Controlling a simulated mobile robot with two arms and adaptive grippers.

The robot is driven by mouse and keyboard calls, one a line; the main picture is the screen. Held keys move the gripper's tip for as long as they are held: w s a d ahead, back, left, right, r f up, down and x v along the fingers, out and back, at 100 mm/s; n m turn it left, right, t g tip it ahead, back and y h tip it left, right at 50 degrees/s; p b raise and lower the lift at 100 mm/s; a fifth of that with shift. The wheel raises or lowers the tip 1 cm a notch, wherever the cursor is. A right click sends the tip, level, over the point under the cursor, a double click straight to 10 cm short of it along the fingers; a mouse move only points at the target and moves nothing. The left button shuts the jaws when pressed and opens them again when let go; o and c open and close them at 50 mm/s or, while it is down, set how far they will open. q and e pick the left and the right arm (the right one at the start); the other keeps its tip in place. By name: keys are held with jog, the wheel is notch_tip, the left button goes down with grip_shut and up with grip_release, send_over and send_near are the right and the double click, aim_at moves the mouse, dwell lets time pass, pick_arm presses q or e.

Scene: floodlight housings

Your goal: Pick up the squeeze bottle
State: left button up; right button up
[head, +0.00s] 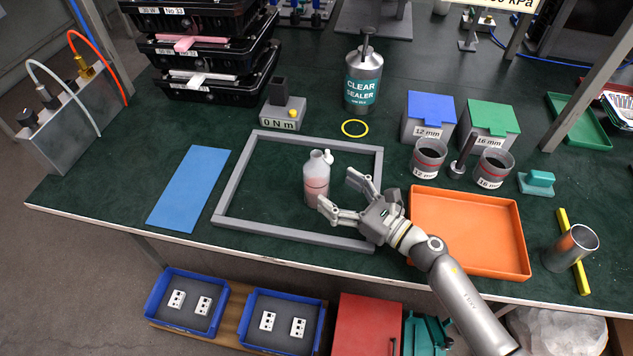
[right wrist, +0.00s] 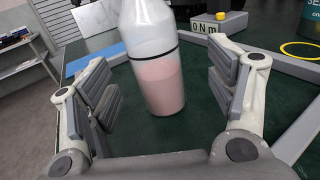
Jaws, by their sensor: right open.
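The squeeze bottle (head: 316,180) stands upright inside a grey frame on the green bench top. It is translucent white with pink liquid in its lower part and a dark line around it. My right gripper (head: 336,193) is open just to the right of the bottle, with its fingers pointing at it. In the right wrist view the bottle (right wrist: 155,70) stands between and beyond the two open fingers (right wrist: 160,95), with space on both sides. Its top is cut off there. My left gripper is not in view.
The grey frame (head: 232,196) surrounds the bottle. A blue mat (head: 190,188) lies left, an orange tray (head: 468,235) right. The torque box (head: 284,112), yellow ring (head: 354,128) and clear sealer can (head: 363,80) are behind. The bench inside the frame is otherwise clear.

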aim_at(326, 187)
jog(key=shift+x, duration=0.85)
jog(key=x, duration=0.2)
jog(key=p+x, duration=0.1)
jog(key=x, duration=0.1)
jog(key=shift+s+a+f, duration=0.1)
jog(key=shift+s+a, duration=0.1)
jog(key=shift+a, duration=0.1)
jog(key=shift+w+a+f, duration=0.1)
jog(key=shift+w+a, duration=0.25)
jog(key=c, duration=1.3)
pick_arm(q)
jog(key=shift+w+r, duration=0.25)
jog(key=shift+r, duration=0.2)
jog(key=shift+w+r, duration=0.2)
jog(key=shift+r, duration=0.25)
pick_arm(e)
jog(key=shift+c, duration=0.6)
